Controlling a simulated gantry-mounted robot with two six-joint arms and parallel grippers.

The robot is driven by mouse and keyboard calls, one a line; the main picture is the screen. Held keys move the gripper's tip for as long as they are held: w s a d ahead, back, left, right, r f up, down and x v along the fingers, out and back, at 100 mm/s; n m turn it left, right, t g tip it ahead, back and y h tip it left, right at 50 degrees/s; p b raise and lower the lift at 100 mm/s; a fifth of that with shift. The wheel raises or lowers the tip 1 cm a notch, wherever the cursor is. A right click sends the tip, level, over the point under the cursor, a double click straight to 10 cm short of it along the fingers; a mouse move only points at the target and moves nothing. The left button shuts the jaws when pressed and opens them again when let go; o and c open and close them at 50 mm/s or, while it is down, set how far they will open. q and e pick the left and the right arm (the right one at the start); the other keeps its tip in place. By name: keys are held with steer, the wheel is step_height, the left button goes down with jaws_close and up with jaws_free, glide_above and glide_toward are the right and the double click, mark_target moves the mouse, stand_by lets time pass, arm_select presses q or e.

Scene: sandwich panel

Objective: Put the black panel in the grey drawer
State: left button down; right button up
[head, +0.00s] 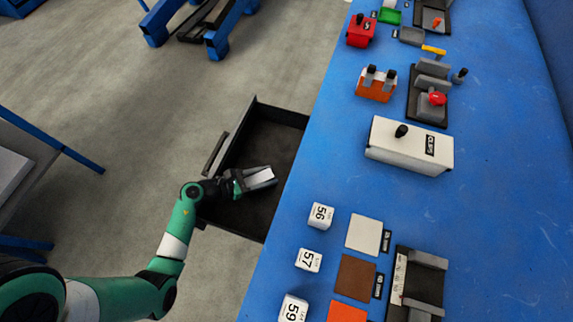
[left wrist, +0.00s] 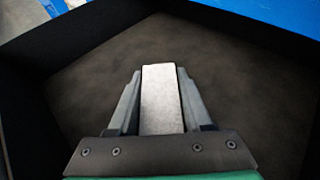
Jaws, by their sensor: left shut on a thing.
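The drawer (head: 281,113) is pulled out from the left side of the blue bench, dark inside, with a grey handle at its front. My left gripper (head: 258,178) reaches in over the drawer from the left. It is shut on a pale grey flat piece (left wrist: 161,98), which stands between the two fingers in the left wrist view. The drawer floor shows bare around it; I cannot tell the piece's height above the floor. No clearly black panel shows; the held piece looks pale. My right gripper is out of view.
White (head: 364,234), brown (head: 355,277) and orange (head: 346,313) square panels lie on the blue bench beside numbered white blocks. A white box (head: 408,146) with a black knob stands farther back. Open floor lies left of the drawer.

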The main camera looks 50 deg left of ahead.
mark_target(271, 172)
arm_select(q)
steer(key=w, duration=0.2)
steer(key=w+d, duration=0.1)
steer(key=shift+w+r, duration=0.25)
steer(key=shift+w, duration=0.1)
steer(key=shift+w+b, duration=0.15)
steer(key=shift+b, duration=0.25)
steer(key=w, duration=0.1)
steer(key=w+d+b, duration=0.1)
steer(key=w, duration=0.1)
steer(key=shift+f, duration=0.1)
steer(key=shift+w+f+b, duration=0.15)
steer(key=shift+f+b, duration=0.45)
steer(key=shift+b, duration=0.1)
steer(key=shift+s+r, duration=0.1)
steer(key=shift+s, duration=0.2)
steer(key=shift+w, duration=0.1)
steer(key=shift+c, duration=1.6)
jaws_free()
